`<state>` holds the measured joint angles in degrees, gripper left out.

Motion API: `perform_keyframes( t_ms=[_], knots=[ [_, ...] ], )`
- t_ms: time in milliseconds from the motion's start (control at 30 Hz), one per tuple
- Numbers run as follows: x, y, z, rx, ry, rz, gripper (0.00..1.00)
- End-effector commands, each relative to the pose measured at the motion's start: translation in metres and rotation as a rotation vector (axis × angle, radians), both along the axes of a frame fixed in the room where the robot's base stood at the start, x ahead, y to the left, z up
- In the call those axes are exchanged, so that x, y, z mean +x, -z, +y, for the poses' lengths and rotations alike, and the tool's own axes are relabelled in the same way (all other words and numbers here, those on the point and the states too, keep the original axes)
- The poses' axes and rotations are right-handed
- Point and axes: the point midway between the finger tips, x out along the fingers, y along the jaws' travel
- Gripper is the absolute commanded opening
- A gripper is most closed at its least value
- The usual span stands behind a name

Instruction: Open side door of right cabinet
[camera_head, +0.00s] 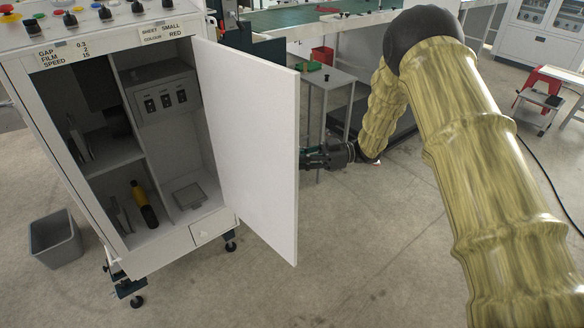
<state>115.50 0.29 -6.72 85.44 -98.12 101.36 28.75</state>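A white cabinet (60,120) on small feet stands at the left, with labels along its top edge. Its side door (247,140) stands swung well out on its right side, so the shelves inside show. My gripper (306,158) is at the door's outer right edge, partly hidden behind the door panel. My arm comes in from the right of the picture. The fingertips are too small and covered to show whether they are open or shut, or whether they touch the door.
A grey bin (55,240) stands on the floor left of the cabinet. A small table (335,78) stands behind the door, with a red bin (322,56) near it. The floor (350,260) in front is clear.

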Motion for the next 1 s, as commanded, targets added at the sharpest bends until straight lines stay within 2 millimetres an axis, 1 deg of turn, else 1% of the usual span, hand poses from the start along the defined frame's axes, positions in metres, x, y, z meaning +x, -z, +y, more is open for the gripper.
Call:
perform_keyframes(
  t_ms=[133, 500, 533, 600, 633, 1000],
  knots=[
    [0.0054, -0.0020, -0.0012, 0.002, 0.000, -0.003, 0.00],
    [0.0056, -0.0020, -0.0019, 0.002, 0.000, -0.003, 0.00],
    [0.0056, -0.0020, -0.0019, 0.002, 0.000, -0.003, 0.16],
    [0.0054, -0.0018, -0.0024, 0.002, 0.000, -0.003, 0.29],
    [0.0052, -0.0016, -0.0027, 0.002, 0.001, -0.003, 0.34],
    [0.0049, -0.0003, -0.0071, 0.001, 0.002, -0.001, 0.34]
  ],
)
